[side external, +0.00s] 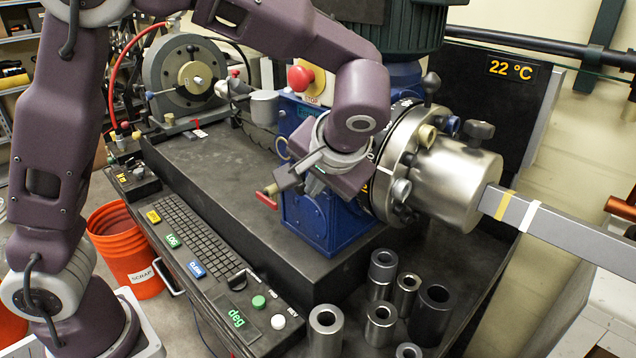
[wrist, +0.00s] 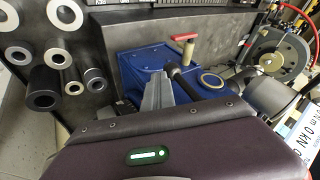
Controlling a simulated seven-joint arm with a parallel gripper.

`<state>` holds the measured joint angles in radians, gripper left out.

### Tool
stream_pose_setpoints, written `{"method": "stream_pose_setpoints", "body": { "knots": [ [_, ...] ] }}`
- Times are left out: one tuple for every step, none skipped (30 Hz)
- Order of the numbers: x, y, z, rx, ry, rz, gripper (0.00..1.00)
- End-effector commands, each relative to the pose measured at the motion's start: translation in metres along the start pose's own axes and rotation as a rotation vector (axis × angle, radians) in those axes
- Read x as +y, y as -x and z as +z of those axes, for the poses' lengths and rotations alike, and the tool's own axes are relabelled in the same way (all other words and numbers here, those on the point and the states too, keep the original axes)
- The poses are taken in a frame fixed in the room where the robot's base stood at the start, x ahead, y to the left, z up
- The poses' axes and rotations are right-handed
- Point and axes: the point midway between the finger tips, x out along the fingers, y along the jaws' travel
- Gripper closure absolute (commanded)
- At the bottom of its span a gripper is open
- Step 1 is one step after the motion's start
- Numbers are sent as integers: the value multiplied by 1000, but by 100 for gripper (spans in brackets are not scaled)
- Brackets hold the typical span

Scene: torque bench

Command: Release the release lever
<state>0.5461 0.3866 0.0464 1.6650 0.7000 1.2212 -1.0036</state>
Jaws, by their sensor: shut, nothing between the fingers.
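A red-handled lever (side external: 268,199), which looks like the release lever, sticks out at the lower left of the blue gearbox housing (side external: 318,225). In the wrist view its red bar (wrist: 184,37) stands on a pale stem beyond the blue housing (wrist: 140,68). In the wrist view my gripper (wrist: 154,80) points toward the housing, with a visible gap to the red bar. A dark rod (wrist: 178,76) lies just right of the fingers. Whether anything touches the fingers is unclear.
A steel cylinder (side external: 457,180) with a grey bar (side external: 560,232) extends right from the bolted flange (side external: 395,165). Several sockets (side external: 381,322) stand at the front right. A keyboard panel (side external: 195,235) runs along the front left. A red button (side external: 300,78) sits above.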

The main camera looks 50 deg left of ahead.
Motion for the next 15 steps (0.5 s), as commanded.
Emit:
{"method": "stream_pose_setpoints", "body": {
  "knots": [
    [-1,-2,0,6,-7,-23,100],
    [-1,-3,0,9,-11,-38,100],
    [-2,-4,1,17,-19,-60,100],
    [-2,-5,1,23,-25,-79,100],
    [-3,-6,1,29,-32,-100,100],
    [-4,-8,1,39,-41,-131,100],
    [-5,-9,1,46,-48,-157,100],
    [-6,-11,2,55,-57,-183,100],
    [-8,-12,1,66,-67,-219,100],
    [-9,-14,2,73,-75,-245,100],
    [-10,-15,1,82,-83,-272,100],
    [-12,-17,2,92,-93,-307,100],
    [-13,-18,1,101,-100,-334,100],
    [-14,-19,2,109,-108,-360,100],
    [-16,-21,1,120,-119,-395,100]
  ]
}}
